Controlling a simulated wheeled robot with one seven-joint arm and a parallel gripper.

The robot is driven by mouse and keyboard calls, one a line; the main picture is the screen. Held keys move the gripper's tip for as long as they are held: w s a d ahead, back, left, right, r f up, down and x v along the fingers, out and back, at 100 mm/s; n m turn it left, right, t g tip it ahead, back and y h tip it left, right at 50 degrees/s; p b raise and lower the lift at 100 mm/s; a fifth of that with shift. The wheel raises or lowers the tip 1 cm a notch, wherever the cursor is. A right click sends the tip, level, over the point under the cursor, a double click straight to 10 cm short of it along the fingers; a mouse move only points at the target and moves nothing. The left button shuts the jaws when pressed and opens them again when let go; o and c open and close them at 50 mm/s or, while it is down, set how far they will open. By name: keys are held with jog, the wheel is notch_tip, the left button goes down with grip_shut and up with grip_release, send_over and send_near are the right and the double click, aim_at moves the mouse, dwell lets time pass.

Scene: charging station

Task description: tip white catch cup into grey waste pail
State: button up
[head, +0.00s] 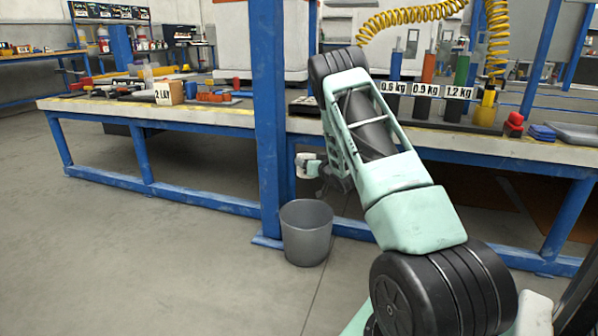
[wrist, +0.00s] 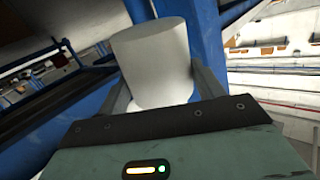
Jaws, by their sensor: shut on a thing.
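The white catch cup (wrist: 152,62) is between the two fingers of my gripper (wrist: 155,88) in the wrist view, and the jaws are shut on it. The grey waste pail (head: 306,236) stands upright on the floor. My gripper and the cup are above the pail's rim, with a clear gap. The inside of the cup and any contents are hidden.
A blue upright post (head: 269,120) stands close behind the pail. The workbench (head: 210,117) runs across the back, with weights, tools and a box on it. A yellow coiled hose (head: 410,15) hangs above. The floor (head: 130,250) left of the pail is clear.

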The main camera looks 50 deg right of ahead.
jog(key=shift+r, duration=0.15)
jog(key=shift+s+a+r+p, duration=0.3)
jog(key=shift+a+r, duration=0.15)
jog(key=shift+a, duration=0.15)
jog(key=shift+s+a+r+p, duration=0.3)
jog(key=shift+a+r, duration=0.15)
jog(key=shift+a, duration=0.15)
jog(key=shift+s+a+b, duration=0.2)
jog(key=shift+a+b, duration=0.15)
jog(key=shift+a, duration=0.35)
jog(key=s+a+r+n+b, duration=0.1)
jog(key=s+a, duration=0.2)
jog(key=a, duration=0.4)
jog(key=s+a+r+t+b, duration=0.1)
jog(key=s+a+b, duration=0.1)
jog(key=a, duration=0.6)
jog(key=shift+s+a+r+n+t+h, duration=0.3)
jog(key=shift+s+r+n, duration=0.1)
jog(key=shift+s, duration=0.4)
jog(key=w+a+r+n+t+y+p, duration=0.1)
jog(key=w+a+r+n+y+p, duration=0.3)
jog(key=a+p, duration=0.65)
jog(key=w+a+r+y+p, duration=0.3)
jog(key=w+a+r+p, duration=0.4)
jog(key=a, duration=0.6)
notch_tip(320, 180, up, 37)
jog(key=s+p, duration=0.1)
jog(key=p, duration=3.7)
jog(key=shift+s+d+h, duration=0.2)
jog(key=shift+h, duration=0.1)
